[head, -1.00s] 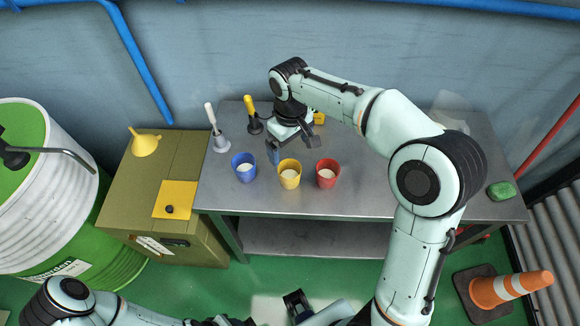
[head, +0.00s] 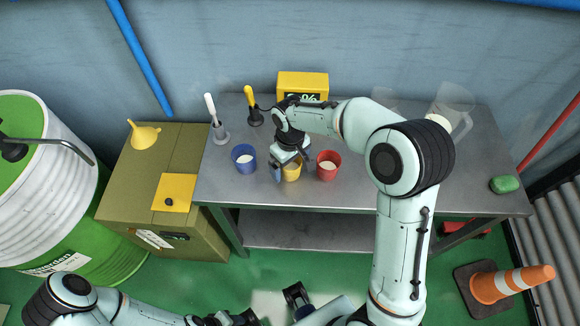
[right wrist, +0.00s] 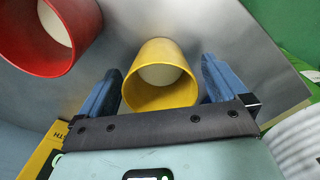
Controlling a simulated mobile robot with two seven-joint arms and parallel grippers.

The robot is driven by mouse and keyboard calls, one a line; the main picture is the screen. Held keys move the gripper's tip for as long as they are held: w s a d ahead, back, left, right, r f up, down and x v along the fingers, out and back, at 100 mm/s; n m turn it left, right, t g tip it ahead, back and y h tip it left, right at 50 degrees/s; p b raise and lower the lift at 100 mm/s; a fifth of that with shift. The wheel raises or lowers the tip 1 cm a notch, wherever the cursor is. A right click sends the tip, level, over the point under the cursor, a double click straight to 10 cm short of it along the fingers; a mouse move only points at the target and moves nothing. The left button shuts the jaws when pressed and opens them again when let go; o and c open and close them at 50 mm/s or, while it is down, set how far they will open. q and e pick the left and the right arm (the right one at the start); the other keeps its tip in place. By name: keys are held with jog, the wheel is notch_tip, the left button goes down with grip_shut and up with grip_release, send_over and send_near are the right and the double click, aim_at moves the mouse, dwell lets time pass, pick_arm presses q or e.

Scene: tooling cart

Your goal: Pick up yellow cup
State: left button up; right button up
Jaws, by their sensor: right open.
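The yellow cup (head: 291,172) stands on the metal table between a blue cup and a red cup. It also shows in the right wrist view (right wrist: 160,90), with pale contents inside. My right gripper (head: 290,171) is at the yellow cup, partly covering it in the head view. In the right wrist view its two blue fingers (right wrist: 160,82) are open, one on each side of the cup, with gaps between them and its wall. My left gripper (head: 278,308) is low at the bottom edge of the head view, and its jaws are unclear.
The blue cup (head: 244,158) and the red cup (head: 328,165) stand close on either side. Behind are two brush-like tools (head: 217,120), a yellow device (head: 303,85) and a clear pitcher (head: 450,108).

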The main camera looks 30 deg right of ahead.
jog(key=c, duration=1.1)
jog(key=shift+r, duration=0.15)
pick_arm(q)
jog(key=shift+w+r+p, duration=0.35)
jog(key=shift+r+p, duration=0.4)
jog(key=shift+r, duration=0.1)
jog(key=shift+w+r+p, duration=0.35)
jog(key=shift+r+p, duration=0.35)
jog(key=shift+r, duration=0.1)
pick_arm(e)
jog(key=shift+r, duration=9.85)
pick_arm(q)
jog(key=shift+s, duration=0.1)
